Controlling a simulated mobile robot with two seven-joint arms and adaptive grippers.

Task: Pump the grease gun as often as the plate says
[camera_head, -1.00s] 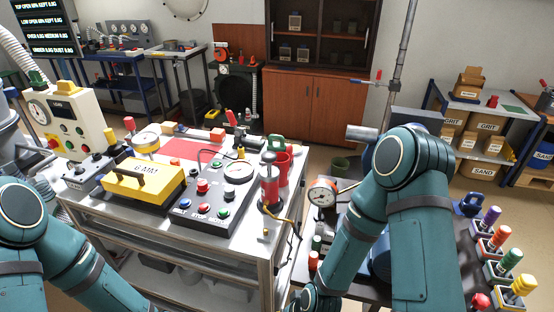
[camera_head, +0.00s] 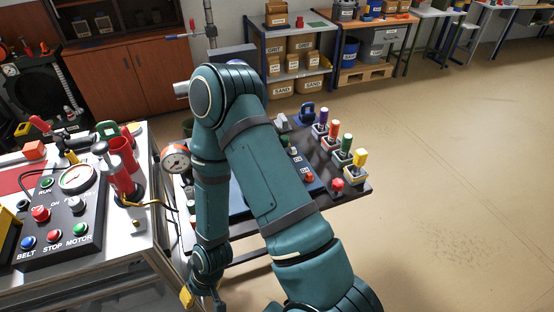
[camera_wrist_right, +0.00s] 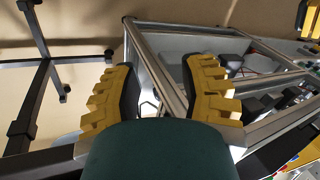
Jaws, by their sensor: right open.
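A red cylinder with a grey top (camera_head: 122,172) stands on a dark base at the right corner of the white-topped bench; it may be the grease gun. A thin hose hangs beside it. I cannot make out a plate with a pump count. My right gripper (camera_head: 202,298) hangs low in front of the bench, below and to the right of the red cylinder. In the right wrist view (camera_wrist_right: 158,97) its yellow fingers are apart with nothing between them. My left gripper is not in view.
A control panel (camera_head: 62,225) with buttons and a round gauge sits left of the cylinder. A dark side table (camera_head: 355,188) with several coloured-handled holders stands right, partly behind my right arm. Floor (camera_head: 440,200) at right is clear.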

